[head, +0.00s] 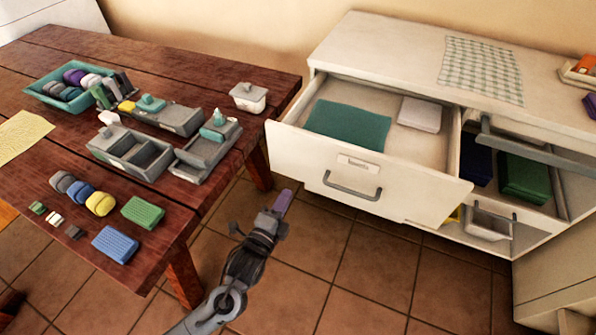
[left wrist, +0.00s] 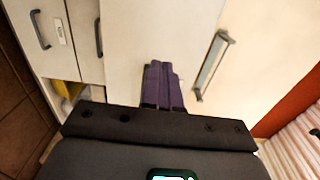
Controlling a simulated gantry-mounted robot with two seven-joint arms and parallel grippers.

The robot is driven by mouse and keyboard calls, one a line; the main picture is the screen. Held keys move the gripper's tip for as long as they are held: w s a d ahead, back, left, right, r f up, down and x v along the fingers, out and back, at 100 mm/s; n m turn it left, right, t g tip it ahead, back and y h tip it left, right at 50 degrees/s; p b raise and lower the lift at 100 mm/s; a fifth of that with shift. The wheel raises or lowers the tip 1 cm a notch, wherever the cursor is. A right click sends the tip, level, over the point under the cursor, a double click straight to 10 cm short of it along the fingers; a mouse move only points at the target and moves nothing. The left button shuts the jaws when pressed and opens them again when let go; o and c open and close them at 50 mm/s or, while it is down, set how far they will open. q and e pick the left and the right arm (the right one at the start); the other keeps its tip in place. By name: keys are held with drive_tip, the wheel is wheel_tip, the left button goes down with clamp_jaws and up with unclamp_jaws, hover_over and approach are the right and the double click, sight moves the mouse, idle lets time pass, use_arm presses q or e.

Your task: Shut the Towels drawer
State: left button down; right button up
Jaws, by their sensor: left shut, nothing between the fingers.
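The Towels drawer (head: 345,178) stands pulled out of the white cabinet in the head view. Its front has a label and a grey bar handle (head: 352,188). A teal folded towel (head: 348,127) and a white folded cloth (head: 419,114) lie inside. My left gripper (head: 284,198) is shut and empty, in front of the drawer and below and left of its handle, with a visible gap. In the left wrist view its purple fingers (left wrist: 162,85) are together before pale panels with bar handles; I cannot tell which panel is the Towels drawer. My right gripper is not in view.
A wooden table (head: 250,75) at the left holds grey trays, a teal basket (head: 48,92), sponges and rolled cloths. The cabinet's right side has open compartments with a green towel stack (head: 524,178) and a pale bin (head: 488,227). The tiled floor before the drawer is clear.

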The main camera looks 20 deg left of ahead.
use_arm(q)
drive_tip(key=b, duration=0.5)
approach(306, 161)
drive_tip(key=w, duration=0.5)
drive_tip(key=shift+w, duration=0.15)
drive_tip(key=shift+w+r+b, duration=0.1)
drive_tip(key=shift+w+b, duration=0.2)
drive_tip(key=shift+w, duration=0.5)
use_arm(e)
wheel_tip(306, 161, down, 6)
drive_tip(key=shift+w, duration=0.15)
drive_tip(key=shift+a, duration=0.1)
